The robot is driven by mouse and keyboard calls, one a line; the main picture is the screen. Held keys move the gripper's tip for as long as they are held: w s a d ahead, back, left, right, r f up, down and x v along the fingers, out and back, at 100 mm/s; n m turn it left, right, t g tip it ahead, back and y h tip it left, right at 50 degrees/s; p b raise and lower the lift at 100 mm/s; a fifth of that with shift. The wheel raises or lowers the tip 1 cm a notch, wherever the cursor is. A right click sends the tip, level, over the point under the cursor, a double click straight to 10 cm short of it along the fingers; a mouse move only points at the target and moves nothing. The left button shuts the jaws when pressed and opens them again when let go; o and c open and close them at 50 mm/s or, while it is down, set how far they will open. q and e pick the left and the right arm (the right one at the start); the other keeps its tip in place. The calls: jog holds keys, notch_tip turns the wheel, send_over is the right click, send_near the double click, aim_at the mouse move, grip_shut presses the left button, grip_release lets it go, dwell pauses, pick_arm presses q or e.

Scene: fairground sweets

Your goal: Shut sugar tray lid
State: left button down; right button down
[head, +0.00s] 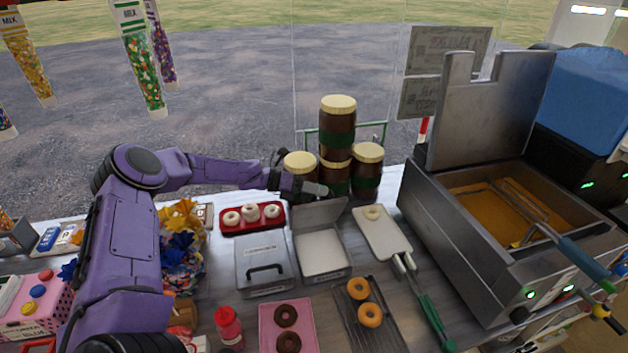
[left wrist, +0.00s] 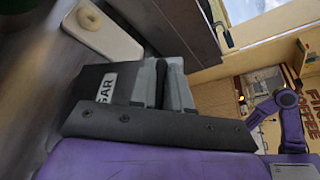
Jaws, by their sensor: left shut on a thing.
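The sugar tray (head: 322,262) stands open on the counter in the head view, its inside pale. Its grey lid (head: 322,214) is raised at the back of the tray. My left gripper (head: 318,191) is at the lid's upper edge and shut on it. In the left wrist view the gripper fingers (left wrist: 165,88) close beside a dark panel with a label (left wrist: 106,88) ending in "GAR"; the rest of the word is hidden. A purple arm of mine shows at the right of that view, but its gripper is too small to make out.
A closed grey tray with a black handle (head: 264,270) stands left of the sugar tray. A red tray of white doughnuts (head: 252,229) and stacked brown jars (head: 337,130) are behind. A white board (head: 383,240) and a fryer (head: 500,255) stand to the right.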

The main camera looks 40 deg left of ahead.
pick_arm(q)
jog(key=shift+s+d, duration=0.1)
jog(key=shift+d, duration=0.2)
jog(key=shift+r, duration=0.1)
jog(key=c, duration=1.4)
grip_release()
jog(key=shift+c, duration=0.2)
jog(key=shift+d, duration=0.1)
jog(key=v, duration=1)
jog(key=shift+s+a+b, duration=0.15)
jog(key=shift+a+b, duration=0.1)
jog(key=shift+b, duration=0.05)
